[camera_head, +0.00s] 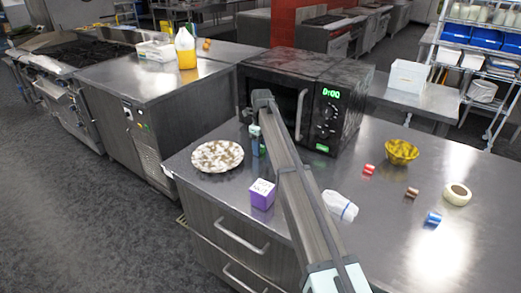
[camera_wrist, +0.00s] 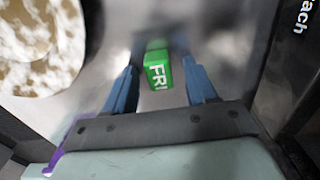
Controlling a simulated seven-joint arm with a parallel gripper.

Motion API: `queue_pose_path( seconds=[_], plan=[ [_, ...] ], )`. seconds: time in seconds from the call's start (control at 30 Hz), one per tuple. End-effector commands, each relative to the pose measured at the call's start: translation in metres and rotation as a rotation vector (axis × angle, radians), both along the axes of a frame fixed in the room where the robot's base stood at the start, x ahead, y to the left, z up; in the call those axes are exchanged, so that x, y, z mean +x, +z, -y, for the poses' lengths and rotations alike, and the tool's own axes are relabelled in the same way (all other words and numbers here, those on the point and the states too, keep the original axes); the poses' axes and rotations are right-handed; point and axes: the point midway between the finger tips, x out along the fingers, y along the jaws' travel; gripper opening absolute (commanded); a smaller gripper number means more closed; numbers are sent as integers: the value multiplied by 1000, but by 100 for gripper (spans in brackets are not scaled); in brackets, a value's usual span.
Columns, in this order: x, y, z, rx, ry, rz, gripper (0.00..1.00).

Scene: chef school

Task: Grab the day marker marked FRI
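The green day marker (camera_wrist: 157,70) shows white letters reading FRI in the wrist view. It stands on the steel counter between the two blue fingers of my gripper (camera_wrist: 160,64). My gripper is open, with a gap visible on each side of the marker. In the head view my gripper (camera_head: 254,135) points down in front of the microwave, and a little green of the marker shows beside the fingers. The arm hides part of that area.
A brown-and-white plate (camera_head: 217,156) lies just left of my gripper. A purple cube (camera_head: 262,194) sits closer to the counter's front edge. The black microwave (camera_head: 310,95) stands close behind. A white cloth-like item (camera_head: 340,206), yellow bowl (camera_head: 402,152) and tape rolls lie to the right.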

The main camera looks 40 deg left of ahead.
Motion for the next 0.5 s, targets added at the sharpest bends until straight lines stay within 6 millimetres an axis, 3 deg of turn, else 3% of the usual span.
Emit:
queue_pose_path(
  seconds=[0.07,0.5],
  plan=[
    [0,0,0,0,0,0,48],
    [0,0,0,-1,0,-1,6]
  ],
)
